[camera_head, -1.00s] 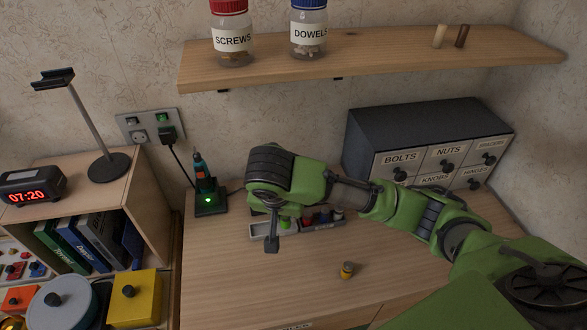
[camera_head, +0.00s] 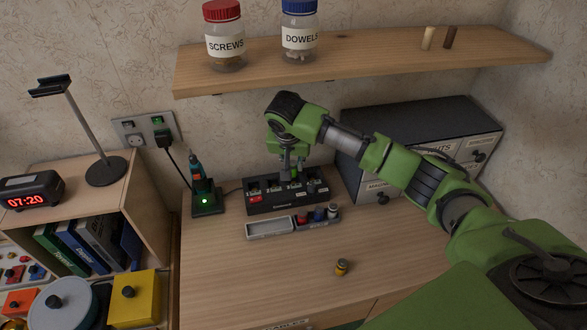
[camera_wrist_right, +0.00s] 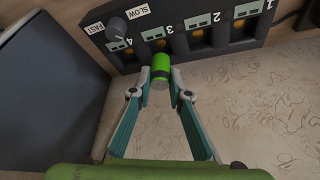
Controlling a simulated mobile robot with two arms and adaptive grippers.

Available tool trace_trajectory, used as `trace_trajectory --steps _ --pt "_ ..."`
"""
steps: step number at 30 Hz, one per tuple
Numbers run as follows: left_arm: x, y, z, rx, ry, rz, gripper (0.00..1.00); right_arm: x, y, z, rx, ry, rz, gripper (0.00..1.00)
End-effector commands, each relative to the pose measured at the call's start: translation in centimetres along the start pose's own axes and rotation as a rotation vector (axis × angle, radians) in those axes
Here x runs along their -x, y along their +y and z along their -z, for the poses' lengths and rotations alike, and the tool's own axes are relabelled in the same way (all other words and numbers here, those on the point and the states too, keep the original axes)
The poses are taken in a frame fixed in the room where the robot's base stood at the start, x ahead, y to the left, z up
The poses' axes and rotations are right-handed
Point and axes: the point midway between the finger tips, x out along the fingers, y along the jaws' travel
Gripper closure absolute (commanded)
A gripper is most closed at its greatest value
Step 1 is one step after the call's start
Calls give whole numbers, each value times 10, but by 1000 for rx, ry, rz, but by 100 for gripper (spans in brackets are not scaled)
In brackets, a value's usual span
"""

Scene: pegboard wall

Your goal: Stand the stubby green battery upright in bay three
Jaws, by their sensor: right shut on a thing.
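My right gripper (camera_head: 291,172) is shut on the stubby green battery, and its fingers point down over the black charger (camera_head: 288,204). In the right wrist view the green battery (camera_wrist_right: 161,72) sits between the fingertips (camera_wrist_right: 161,84), at the mouth of the bay beside the number 3 (camera_wrist_right: 170,28). I cannot tell whether it touches the bay floor. The charger (camera_wrist_right: 188,50) also shows bays marked 1, 2 and 4, with orange contacts visible in several. My left gripper is not in view.
In front of the charger is a grey tray (camera_head: 270,229) with red, blue and pale batteries at its right. A screwdriver stand (camera_head: 207,200) is left, a drawer cabinet (camera_head: 375,150) right, a shelf (camera_head: 350,58) above.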

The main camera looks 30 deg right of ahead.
Motion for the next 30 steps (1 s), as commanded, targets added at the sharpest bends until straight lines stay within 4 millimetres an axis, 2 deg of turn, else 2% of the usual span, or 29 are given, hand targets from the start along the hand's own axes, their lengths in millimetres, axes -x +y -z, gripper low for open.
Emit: trace_trajectory --steps 3,7,29,30 --pt "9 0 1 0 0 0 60 -15 2 -8 1 -4 -5 100" --pt "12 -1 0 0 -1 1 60 -26 1 -12 1 -1 -2 100" --pt "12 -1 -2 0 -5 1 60 -41 2 -21 2 -7 -6 100" --pt "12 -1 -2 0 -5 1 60 -42 2 -22 3 -9 -7 80"
